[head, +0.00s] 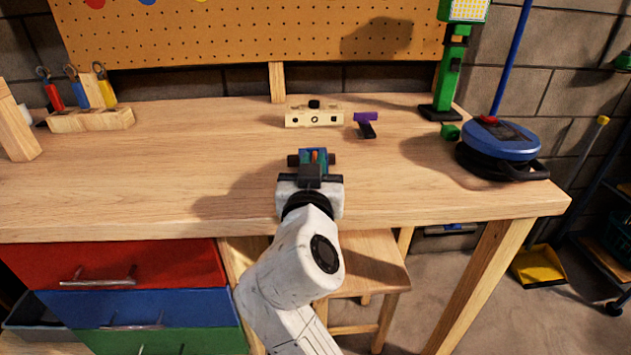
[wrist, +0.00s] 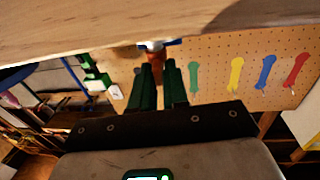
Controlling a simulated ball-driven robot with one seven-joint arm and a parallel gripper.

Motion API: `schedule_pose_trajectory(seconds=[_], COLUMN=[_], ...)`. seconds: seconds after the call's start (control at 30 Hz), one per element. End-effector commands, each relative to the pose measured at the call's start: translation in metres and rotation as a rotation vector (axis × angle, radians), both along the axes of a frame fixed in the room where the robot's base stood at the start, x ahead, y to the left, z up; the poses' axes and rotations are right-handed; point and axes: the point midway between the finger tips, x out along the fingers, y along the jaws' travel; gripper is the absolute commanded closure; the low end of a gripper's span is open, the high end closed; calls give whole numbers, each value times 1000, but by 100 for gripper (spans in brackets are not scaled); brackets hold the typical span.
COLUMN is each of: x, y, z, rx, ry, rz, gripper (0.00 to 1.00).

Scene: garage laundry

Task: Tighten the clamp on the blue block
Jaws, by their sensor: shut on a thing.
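In the head view, a small blue block (head: 322,154) shows just beyond my gripper (head: 312,170), near the front middle of the bench. An orange strip (head: 316,156) lies over the blue, and dark parts (head: 293,160) stick out at either side. I cannot tell the clamp's parts apart here. In the wrist view, where the scene is upside down, my dark green fingers (wrist: 158,72) are close together with an orange piece (wrist: 155,56) at their tips. A bit of blue (wrist: 173,42) shows beside it. The contact and the clamp's tightness are hidden.
The wooden bench (head: 180,150) is mostly clear around my gripper. A pale wooden block with holes (head: 328,118) and a purple and black piece (head: 366,119) lie behind it. A green lamp stand (head: 453,75) and a blue round device (head: 500,140) stand at right.

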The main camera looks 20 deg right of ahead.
Motion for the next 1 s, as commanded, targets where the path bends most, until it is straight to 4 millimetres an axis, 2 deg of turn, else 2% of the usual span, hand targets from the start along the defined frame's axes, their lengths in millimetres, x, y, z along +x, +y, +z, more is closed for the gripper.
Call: schedule_pose_trajectory(seconds=[0.33, 0.8, 0.83, 1.0], x=[2, 3, 3, 2], y=[4, 5, 5, 5], z=[-1, 0, 0, 0], rx=[0, 0, 0, 0], ry=[1, 1, 1, 1], rz=[-119, -129, -129, -130], gripper=[100, 100, 84, 68])
